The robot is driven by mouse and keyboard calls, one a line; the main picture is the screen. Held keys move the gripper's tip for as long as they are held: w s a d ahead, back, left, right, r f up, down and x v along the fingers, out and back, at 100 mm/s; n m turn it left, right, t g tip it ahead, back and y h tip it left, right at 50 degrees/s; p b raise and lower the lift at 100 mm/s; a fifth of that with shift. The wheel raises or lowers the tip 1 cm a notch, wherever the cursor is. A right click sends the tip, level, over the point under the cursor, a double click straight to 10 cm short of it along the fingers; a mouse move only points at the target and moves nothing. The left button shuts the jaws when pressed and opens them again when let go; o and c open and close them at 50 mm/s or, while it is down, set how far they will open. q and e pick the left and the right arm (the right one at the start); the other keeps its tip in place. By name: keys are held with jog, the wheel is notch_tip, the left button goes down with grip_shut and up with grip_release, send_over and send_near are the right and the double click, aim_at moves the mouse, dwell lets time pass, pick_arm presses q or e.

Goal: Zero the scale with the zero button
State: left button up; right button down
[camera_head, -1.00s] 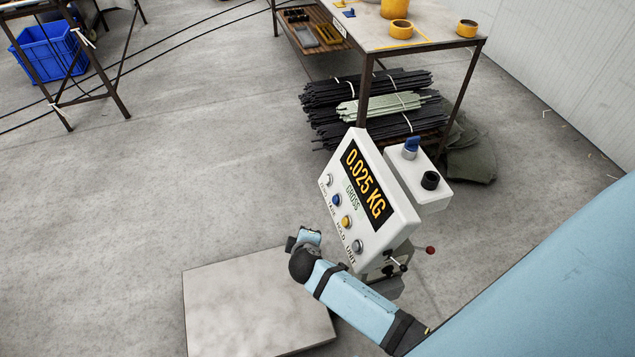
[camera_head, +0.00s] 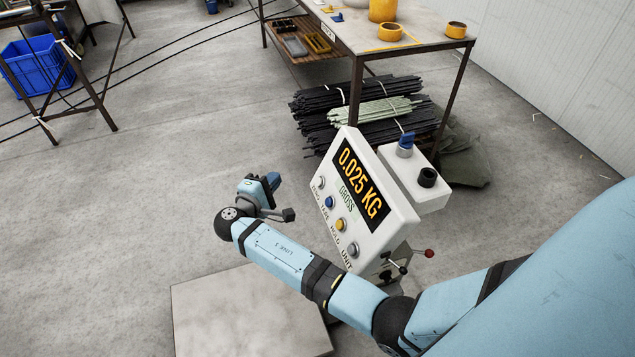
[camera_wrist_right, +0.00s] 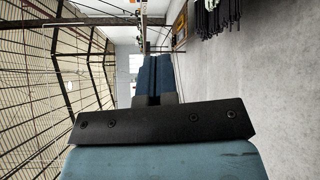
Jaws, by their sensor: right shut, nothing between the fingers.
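The scale's indicator (camera_head: 372,188) stands tilted in the head view, its display reading 0.025 KG with GROSS below. Its button row runs down the left edge: a pale ZERO button (camera_head: 320,183), a blue TARE button (camera_head: 329,202), a yellow HOLD button (camera_head: 341,224) and a pale UNIT button (camera_head: 353,249). The scale's square plate (camera_head: 235,315) lies in front and looks bare where visible. My right gripper (camera_head: 274,181) is shut and empty, left of the ZERO button and apart from it in the picture. Its closed blue fingers (camera_wrist_right: 154,76) show in the right wrist view. My left gripper is out of view.
A box (camera_head: 410,170) with a blue switch and a black knob adjoins the indicator. Red- and black-tipped levers (camera_head: 429,253) stick out below it. Behind are bundled rods (camera_head: 350,115) and a workbench (camera_head: 375,45).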

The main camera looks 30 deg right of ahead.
jog(key=s+d+f, duration=0.2)
jog(key=d+f, duration=0.1)
jog(key=d, duration=0.4)
jog(key=shift+d+f, duration=0.35)
jog(key=shift+f, duration=0.05)
jog(key=shift+d+f, duration=0.1)
dwell(1.9)
jog(key=shift+s+d+f, duration=0.1)
jog(key=shift+d, duration=0.2)
jog(key=shift+s+d+f+b, duration=0.1)
jog(key=shift+d+f+b, duration=0.15)
jog(key=shift+d, duration=0.2)
dwell(0.9)
jog(key=shift+w+a+r, duration=0.1)
jog(key=shift+a+r, duration=0.1)
jog(key=shift+a, duration=0.25)
jog(key=shift+w+a+r, duration=0.1)
jog(key=shift+a+r, duration=0.1)
jog(key=shift+a, duration=0.2)
jog(key=shift+w+a+r, duration=0.2)
jog(key=shift+a+r, duration=0.15)
jog(key=shift+a, duration=0.35)
jog(key=shift+w+a+r, duration=0.15)
jog(key=shift+a+r, duration=0.25)
jog(key=shift+a, duration=0.35)
jog(key=shift+w+a+r, duration=0.2)
jog(key=shift+a+r, duration=0.15)
jog(key=shift+a, duration=0.35)
